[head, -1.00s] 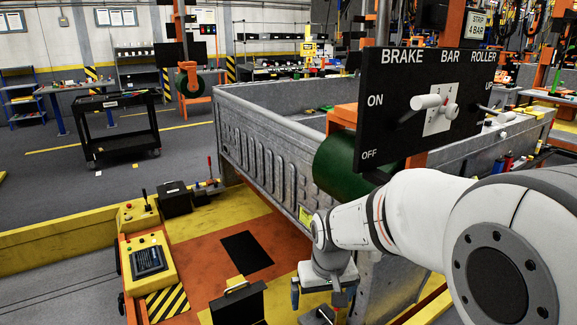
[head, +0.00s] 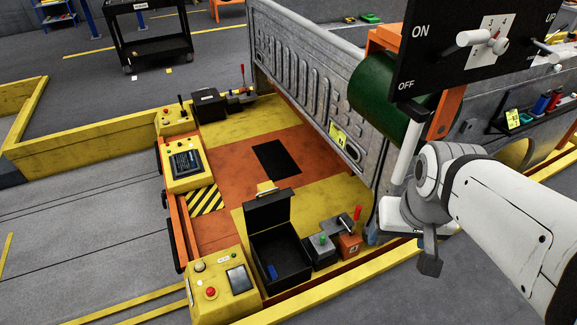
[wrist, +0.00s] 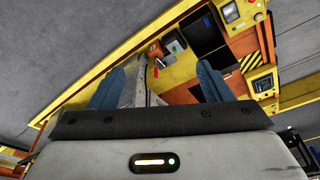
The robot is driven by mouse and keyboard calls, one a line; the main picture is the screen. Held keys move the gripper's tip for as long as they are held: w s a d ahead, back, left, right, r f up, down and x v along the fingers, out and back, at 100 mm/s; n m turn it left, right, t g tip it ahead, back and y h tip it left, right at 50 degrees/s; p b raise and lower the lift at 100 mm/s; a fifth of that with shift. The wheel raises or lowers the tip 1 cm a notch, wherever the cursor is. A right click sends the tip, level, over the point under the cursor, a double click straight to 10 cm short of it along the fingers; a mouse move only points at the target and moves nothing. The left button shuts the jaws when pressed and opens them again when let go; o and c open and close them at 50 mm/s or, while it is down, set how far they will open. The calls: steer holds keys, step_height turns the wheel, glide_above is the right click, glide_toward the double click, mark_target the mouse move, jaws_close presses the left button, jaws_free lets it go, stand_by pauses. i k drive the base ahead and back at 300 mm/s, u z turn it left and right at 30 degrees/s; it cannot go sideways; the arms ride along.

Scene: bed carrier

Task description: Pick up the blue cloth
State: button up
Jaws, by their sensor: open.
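A small blue patch (head: 272,271), which may be the blue cloth, shows inside the open black box (head: 292,262) in the head view. It is too small to make out folds or shape. The box stands on the yellow and orange platform with its lid raised, and also shows in the wrist view (wrist: 204,38). My gripper (wrist: 160,68) is open, with its two blue fingers spread apart and nothing seen between them. In the head view my gripper is to the right of the box, apart from it and partly hidden by my wrist.
A small lever unit with red and green knobs (head: 322,250) stands just right of the box. A yellow control panel (head: 222,285) stands to its left. The grey metal wall (head: 300,85), green roller (head: 378,97) and black brake board (head: 470,45) are close to my arm.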

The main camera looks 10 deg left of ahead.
mark_target(272, 270)
steer(key=u, duration=0.05)
steer(key=k, duration=0.4)
steer(key=u, duration=0.2)
steer(key=i, duration=1.3)
steer(key=u, duration=0.8)
